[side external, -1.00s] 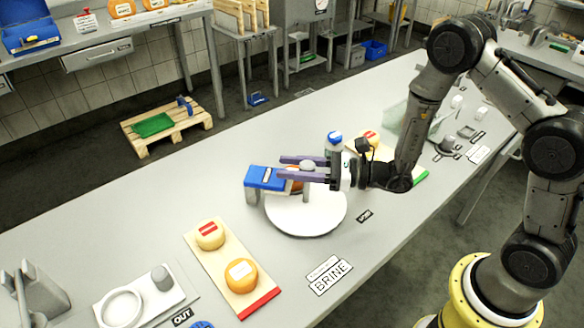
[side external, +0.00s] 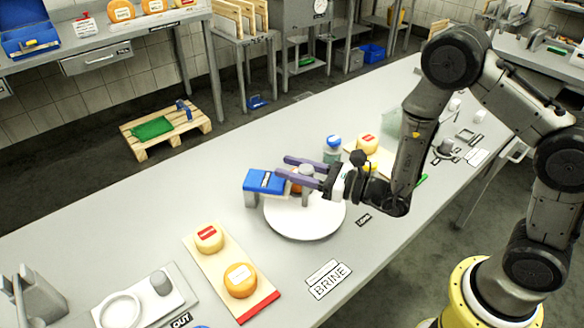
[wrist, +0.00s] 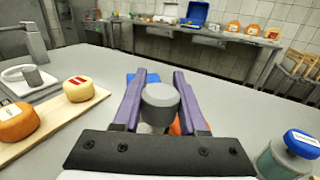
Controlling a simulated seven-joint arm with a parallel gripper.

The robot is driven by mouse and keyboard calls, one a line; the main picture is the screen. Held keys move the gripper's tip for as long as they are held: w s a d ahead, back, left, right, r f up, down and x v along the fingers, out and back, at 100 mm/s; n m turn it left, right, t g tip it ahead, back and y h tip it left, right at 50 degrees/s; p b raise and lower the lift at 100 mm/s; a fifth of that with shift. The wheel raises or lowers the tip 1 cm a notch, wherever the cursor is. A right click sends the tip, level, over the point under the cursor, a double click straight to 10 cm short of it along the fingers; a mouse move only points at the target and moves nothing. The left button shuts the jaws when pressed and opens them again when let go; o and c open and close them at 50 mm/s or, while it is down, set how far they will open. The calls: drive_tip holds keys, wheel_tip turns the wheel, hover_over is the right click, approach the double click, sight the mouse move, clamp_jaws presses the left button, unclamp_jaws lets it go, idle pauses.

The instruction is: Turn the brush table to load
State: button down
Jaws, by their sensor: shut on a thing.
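The brush table has a round white plate (side external: 300,222) with a blue-topped brush block (side external: 266,181) at its left edge. A grey knob (side external: 306,170) on a post stands over the plate. My gripper (side external: 284,167) has its purple fingers on both sides of this knob and is shut on it, with the fingertips reaching past it towards the blue block. The knob also shows between the fingers in the wrist view (wrist: 160,103). An orange cheese (side external: 296,187) is mostly hidden behind the fingers and knob.
A board with a red end (side external: 262,305) carries two cheeses (side external: 209,239) (side external: 240,280) at the left front. A blue-lidded jar (side external: 332,150) stands close behind my gripper. A BRINE label (side external: 329,280) lies in front, with bare tabletop around it.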

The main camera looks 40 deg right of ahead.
idle(0.3)
drive_tip(key=shift+c, duration=2.2)
unclamp_jaws()
drive_tip(key=v, duration=1.4)
drive_tip(key=shift+a, duration=0.1)
